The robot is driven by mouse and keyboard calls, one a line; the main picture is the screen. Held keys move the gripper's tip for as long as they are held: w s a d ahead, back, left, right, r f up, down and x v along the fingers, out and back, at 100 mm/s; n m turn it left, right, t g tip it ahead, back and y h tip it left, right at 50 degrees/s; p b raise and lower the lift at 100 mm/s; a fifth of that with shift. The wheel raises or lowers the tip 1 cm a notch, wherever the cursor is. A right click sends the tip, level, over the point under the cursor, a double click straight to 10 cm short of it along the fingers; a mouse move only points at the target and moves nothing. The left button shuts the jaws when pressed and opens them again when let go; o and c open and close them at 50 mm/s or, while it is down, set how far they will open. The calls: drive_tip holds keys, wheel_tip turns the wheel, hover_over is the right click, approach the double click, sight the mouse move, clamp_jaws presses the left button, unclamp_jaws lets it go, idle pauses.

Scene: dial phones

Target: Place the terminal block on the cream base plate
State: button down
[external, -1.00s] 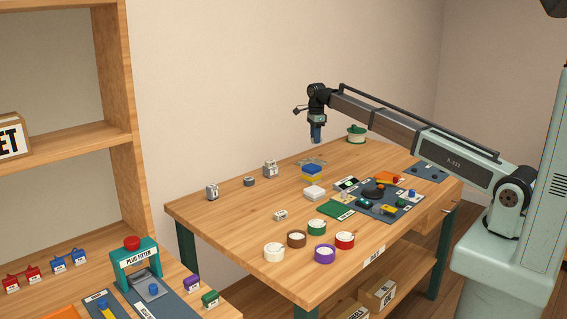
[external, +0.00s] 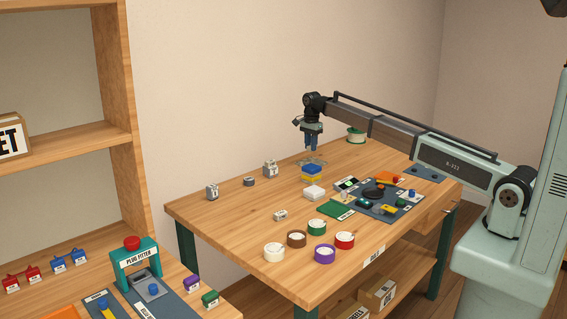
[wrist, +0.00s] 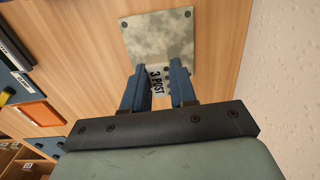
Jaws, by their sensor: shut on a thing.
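My gripper (external: 312,147) points down above the back part of the table. In the wrist view its two blue fingers (wrist: 157,92) are shut on a light grey block marked "3 POST" (wrist: 157,86), which looks like the terminal block. The fingers hide part of it, and I cannot make it out in the external view. A square, mottled cream-grey plate (wrist: 157,40) with dark corner dots lies beyond the fingertips. It also shows on the table below my gripper in the external view (external: 318,161). I cannot tell for sure that it is the cream base plate.
Grey blocks (external: 270,169) stand to the left. A dark mat with parts (external: 388,210) is to the right, and several round pots (external: 325,254) line the front. The left tabletop is mostly clear.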

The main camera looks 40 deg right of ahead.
drive_tip(key=shift+f, duration=2.75)
drive_tip(key=shift+f, duration=0.15)
drive_tip(key=c, duration=0.9)
unclamp_jaws()
wheel_tip(320, 180, up, 12)
drive_tip(key=shift+r, duration=0.2)
